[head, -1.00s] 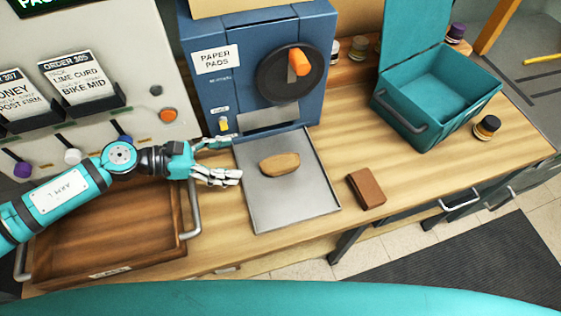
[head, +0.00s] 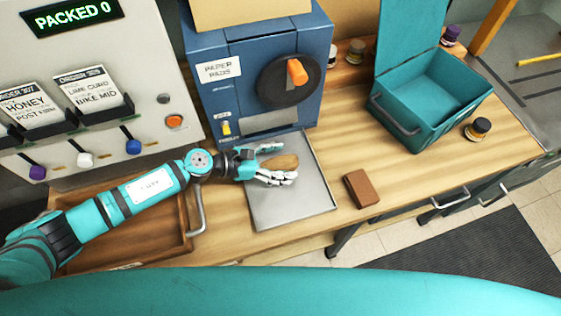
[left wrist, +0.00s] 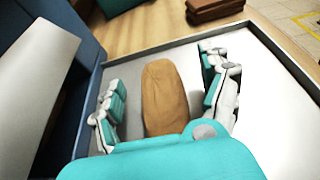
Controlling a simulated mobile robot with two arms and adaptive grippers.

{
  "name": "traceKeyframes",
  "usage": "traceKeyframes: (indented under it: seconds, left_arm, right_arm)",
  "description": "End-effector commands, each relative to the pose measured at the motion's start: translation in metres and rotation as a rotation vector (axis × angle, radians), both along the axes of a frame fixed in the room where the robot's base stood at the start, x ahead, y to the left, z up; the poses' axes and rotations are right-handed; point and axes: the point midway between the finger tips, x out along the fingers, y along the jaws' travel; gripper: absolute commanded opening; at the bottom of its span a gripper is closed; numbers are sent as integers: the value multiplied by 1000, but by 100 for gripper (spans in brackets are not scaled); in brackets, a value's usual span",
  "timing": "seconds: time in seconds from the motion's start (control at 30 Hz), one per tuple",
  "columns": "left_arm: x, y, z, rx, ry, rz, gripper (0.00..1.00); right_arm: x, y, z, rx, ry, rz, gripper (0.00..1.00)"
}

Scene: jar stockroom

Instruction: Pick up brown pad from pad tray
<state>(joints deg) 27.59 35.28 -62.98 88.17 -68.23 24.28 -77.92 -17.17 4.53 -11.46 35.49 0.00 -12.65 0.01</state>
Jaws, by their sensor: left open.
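The brown pad (head: 284,161) lies on the grey metal pad tray (head: 297,211) in front of the blue paper pads machine. In the left wrist view the pad (left wrist: 163,95) is an oblong between the open fingers. My left gripper (head: 275,162) is open, with one finger on each side of the pad's near end. In the left wrist view the gripper (left wrist: 165,100) shows a gap between the fingers and the pad. My right gripper is not in view.
The blue machine (head: 225,95) stands behind the tray. A brown block (head: 361,189) lies to the right of the tray. A teal open box (head: 455,90) stands farther right. A wooden tray (head: 120,225) lies under my left arm.

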Motion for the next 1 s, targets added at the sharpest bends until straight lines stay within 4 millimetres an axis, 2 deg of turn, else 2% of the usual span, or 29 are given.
traceKeyframes:
  seconds: [0.2, 0.6, 0.87, 1.0]
  left_arm:
    - [0, 0, -1, 0, 0, 0, 79]
    - [0, 0, -1, 1, 1, 0, 29]
    - [0, 0, 0, 1, 0, 0, 28]
    - [0, 0, 7, 1, -1, 1, 28]
  right_arm:
    - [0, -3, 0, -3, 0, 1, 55]
    - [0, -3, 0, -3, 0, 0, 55]
    - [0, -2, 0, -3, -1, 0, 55]
    - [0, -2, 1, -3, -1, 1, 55]
